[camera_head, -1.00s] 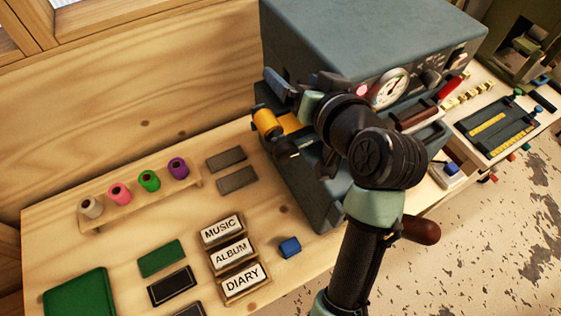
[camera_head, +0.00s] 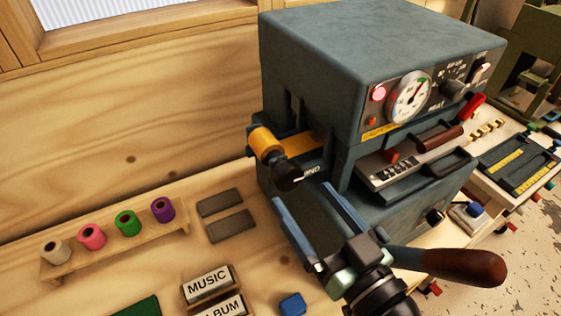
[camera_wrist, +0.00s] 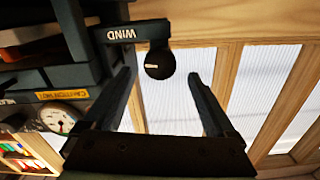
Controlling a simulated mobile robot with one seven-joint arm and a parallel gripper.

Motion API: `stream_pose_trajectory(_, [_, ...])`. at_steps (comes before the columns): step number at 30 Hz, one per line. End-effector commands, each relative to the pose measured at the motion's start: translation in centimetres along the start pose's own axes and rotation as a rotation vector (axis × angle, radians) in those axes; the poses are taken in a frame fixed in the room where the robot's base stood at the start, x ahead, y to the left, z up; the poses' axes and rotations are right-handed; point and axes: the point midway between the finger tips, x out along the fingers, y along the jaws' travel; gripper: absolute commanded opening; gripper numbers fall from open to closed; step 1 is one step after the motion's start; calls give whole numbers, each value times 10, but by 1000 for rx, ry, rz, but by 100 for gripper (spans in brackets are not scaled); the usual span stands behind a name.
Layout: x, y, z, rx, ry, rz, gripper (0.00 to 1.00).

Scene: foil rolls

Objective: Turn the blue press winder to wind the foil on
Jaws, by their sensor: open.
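The blue-grey press (camera_head: 370,45) stands on the bench at the centre. On its left side a gold foil roll (camera_head: 264,141) is mounted, and a gold foil strip (camera_head: 302,146) runs from it into the press. The dark winder (camera_head: 290,176), a crank arm with a round knob and the word WIND, sits just below the roll. In the wrist view the winder arm (camera_wrist: 130,32) and its knob (camera_wrist: 160,66) show. My gripper (camera_head: 302,194) is open and empty, just below the winder. In the wrist view the knob appears between the fingertips (camera_wrist: 160,74), apparently beyond them.
A rack (camera_head: 120,247) of white, pink, green and purple rolls stands to the left. Label blocks (camera_head: 210,286) and a small blue block (camera_head: 292,303) lie on the bench near my arm. A brown-handled lever (camera_head: 465,266) sticks out right of my gripper.

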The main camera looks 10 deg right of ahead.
Motion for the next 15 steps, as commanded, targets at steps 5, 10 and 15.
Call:
stream_pose_trajectory(5, [40, -2, -4, -1, -2, -4, 91])
stream_pose_trajectory(10, [68, -1, -2, -1, -2, -2, 91])
stream_pose_trajectory(15, [84, -1, -1, 0, -1, -2, 91])
